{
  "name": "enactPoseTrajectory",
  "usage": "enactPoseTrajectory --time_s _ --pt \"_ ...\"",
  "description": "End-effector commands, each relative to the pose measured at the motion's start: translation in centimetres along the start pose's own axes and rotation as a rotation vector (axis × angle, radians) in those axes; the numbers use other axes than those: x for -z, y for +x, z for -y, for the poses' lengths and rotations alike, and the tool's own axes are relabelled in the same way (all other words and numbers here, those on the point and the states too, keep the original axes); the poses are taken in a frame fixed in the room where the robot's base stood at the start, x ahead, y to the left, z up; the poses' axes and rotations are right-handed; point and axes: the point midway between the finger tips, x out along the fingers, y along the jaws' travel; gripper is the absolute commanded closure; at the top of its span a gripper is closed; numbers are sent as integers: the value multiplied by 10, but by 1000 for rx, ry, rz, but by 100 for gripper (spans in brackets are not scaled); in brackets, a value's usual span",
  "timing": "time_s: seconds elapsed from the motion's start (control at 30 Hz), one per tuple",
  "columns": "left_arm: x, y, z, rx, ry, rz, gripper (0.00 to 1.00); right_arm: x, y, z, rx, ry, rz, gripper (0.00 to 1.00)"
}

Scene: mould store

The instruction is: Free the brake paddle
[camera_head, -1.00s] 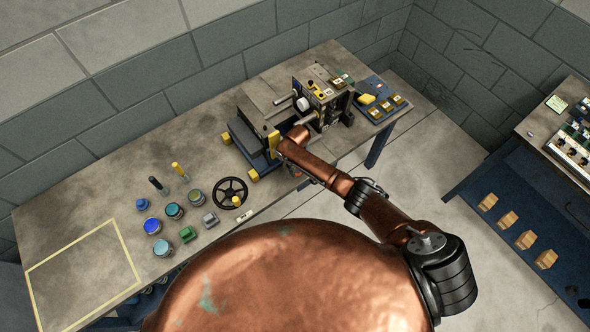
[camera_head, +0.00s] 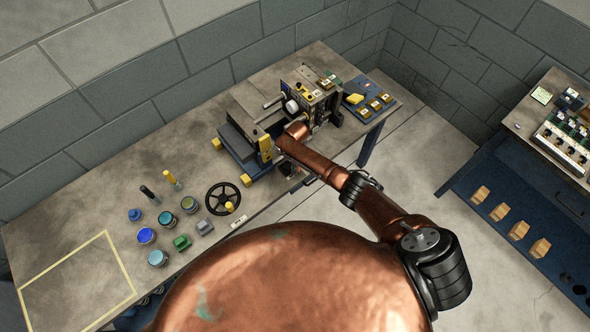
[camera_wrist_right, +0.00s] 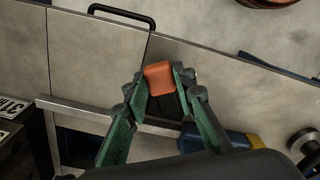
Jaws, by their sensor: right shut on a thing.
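In the right wrist view an orange block-shaped paddle (camera_wrist_right: 158,76) sits between the green fingers of my right gripper (camera_wrist_right: 163,84). The fingers are shut on it, one on each side; a dark part shows just below it. I take this for the brake paddle. In the head view my copper right arm reaches to the front of the bench machine (camera_head: 257,103), which has a panel with knobs and a blue base with yellow ends. My arm and the machine hide the paddle there, and I cannot make out the fingers clearly. My left gripper is not in view.
A black handwheel (camera_head: 223,198) with a yellow knob lies on the bench (camera_head: 75,205), left of the machine. Several jars and small blocks stand beyond it. A blue tray (camera_head: 383,100) is at the right end. A second bench with a blue shelf (camera_head: 535,195) stands far right.

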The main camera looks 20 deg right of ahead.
Motion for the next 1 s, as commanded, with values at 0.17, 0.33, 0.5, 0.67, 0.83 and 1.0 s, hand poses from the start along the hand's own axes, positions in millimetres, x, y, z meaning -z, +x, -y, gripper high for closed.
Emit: enactPoseTrajectory --time_s 0.17,0.33,0.5,0.67,0.83,1.0 --pt "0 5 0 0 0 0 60 0 1 -4 1 -93 1 100" --pt "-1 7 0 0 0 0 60 0 1 -7 2 -149 1 100" --pt "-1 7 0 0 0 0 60 0 1 -8 2 -175 1 100" --pt "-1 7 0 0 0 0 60 0 1 -8 2 -182 1 100" --pt "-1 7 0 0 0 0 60 0 1 -8 1 -182 1 100" --pt "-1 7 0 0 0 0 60 1 0 -8 1 -182 1 70"
